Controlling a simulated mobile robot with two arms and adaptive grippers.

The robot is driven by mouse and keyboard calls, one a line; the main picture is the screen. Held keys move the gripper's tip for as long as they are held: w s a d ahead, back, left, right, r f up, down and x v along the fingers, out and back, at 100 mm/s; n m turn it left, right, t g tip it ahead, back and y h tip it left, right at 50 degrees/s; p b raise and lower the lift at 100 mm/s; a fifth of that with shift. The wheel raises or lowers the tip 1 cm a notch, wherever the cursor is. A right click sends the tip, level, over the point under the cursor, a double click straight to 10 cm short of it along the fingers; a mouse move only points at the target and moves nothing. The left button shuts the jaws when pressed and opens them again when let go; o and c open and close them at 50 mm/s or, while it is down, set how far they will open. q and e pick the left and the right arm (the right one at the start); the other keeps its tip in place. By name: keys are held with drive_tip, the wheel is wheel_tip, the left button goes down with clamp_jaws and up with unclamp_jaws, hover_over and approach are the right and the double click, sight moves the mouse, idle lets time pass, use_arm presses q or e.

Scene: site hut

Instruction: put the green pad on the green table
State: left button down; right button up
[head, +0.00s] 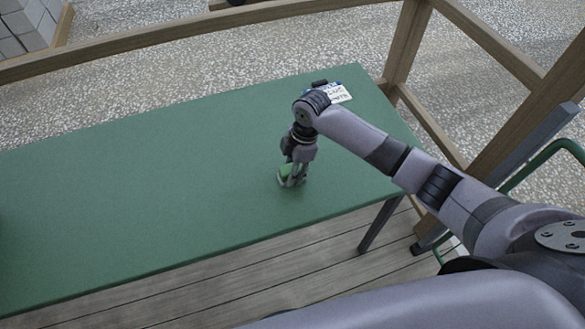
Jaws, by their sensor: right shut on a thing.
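The green table (130,210) stretches across the view from the left edge to the right of centre. My right gripper (291,181) points down over the right part of the table, near its front edge. It is shut on the green pad (289,170), which shows only as a small bright green patch between the fingers. The pad is at or just above the table top; I cannot tell whether it touches. My left gripper is not in view.
A white box with blue lettering (339,93) and a small dark item lie at the table's back right, behind my right arm. Wooden rails (170,33) run behind and right of the table. A green tubular frame (545,154) stands at the right. The table's left and middle are clear.

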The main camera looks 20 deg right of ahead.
drive_tip(key=o, duration=1.2)
drive_tip(key=r, duration=0.4)
drive_tip(key=d+r, duration=0.1)
drive_tip(key=r, duration=0.3)
drive_tip(key=d+r+b, duration=0.1)
drive_tip(key=r, duration=0.3)
drive_tip(key=shift+d, duration=0.15)
